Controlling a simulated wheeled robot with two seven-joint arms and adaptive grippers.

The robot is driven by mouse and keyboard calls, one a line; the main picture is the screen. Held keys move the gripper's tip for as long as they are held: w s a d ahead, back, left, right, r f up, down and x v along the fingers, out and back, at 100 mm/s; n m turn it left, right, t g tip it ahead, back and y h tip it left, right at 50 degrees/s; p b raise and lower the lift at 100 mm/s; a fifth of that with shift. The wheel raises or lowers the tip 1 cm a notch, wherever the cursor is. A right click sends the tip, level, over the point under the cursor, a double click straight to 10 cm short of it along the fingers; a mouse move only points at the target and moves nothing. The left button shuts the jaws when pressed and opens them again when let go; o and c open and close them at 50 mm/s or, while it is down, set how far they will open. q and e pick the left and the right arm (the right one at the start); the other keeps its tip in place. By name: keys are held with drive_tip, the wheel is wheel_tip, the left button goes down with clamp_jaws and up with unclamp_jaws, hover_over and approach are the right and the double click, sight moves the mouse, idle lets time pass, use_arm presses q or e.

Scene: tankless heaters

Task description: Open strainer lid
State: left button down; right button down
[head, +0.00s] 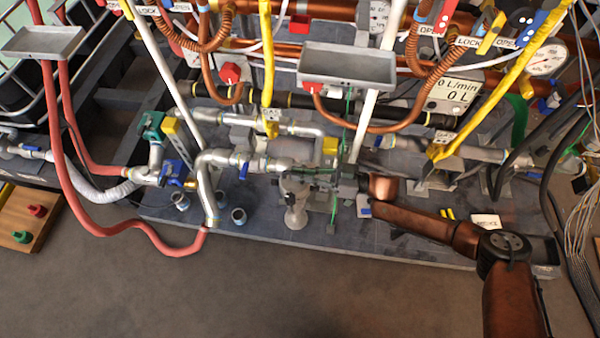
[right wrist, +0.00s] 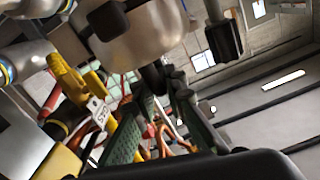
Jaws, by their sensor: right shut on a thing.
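The strainer (head: 296,208) is a silver pipe fitting low on the grey platform, left of centre in the head view. A large rounded silver body (right wrist: 150,40) fills the top of the right wrist view, with dark parts on it. My right gripper (head: 318,173) reaches in from the right at the strainer's upper part. It is shut, with its green-padded fingers (right wrist: 158,115) around a small dark part just below the silver body, which I take to be the strainer lid. The grip is small and partly hidden. The lid's opening is not visible. My left gripper is not in view.
Silver pipes with yellow and blue valve handles run just behind the strainer. A grey tray (head: 347,66) is above. Small open cups (head: 239,216) stand left of the strainer. A red hose (head: 110,226) loops at left. The brown floor (head: 250,290) in front is clear.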

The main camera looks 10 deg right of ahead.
drive_tip(key=shift+w+d+r+m, duration=0.15)
drive_tip(key=shift+w+r+m, duration=0.25)
drive_tip(key=shift+m, duration=0.3)
drive_tip(key=shift+w+d+r+m, duration=0.15)
drive_tip(key=shift+w+m, duration=0.3)
drive_tip(key=shift+m, duration=0.25)
drive_tip(key=m, duration=0.1)
drive_tip(key=w+m, duration=0.1)
drive_tip(key=w, duration=0.1)
drive_tip(key=shift+d+r+m, duration=0.35)
drive_tip(key=shift+m, duration=0.05)
drive_tip(key=shift+w+d+r, duration=0.1)
drive_tip(key=shift+w+d, duration=0.1)
drive_tip(key=shift+w, duration=0.35)
drive_tip(key=c, duration=2)
unclamp_jaws()
drive_tip(key=v, duration=1.2)
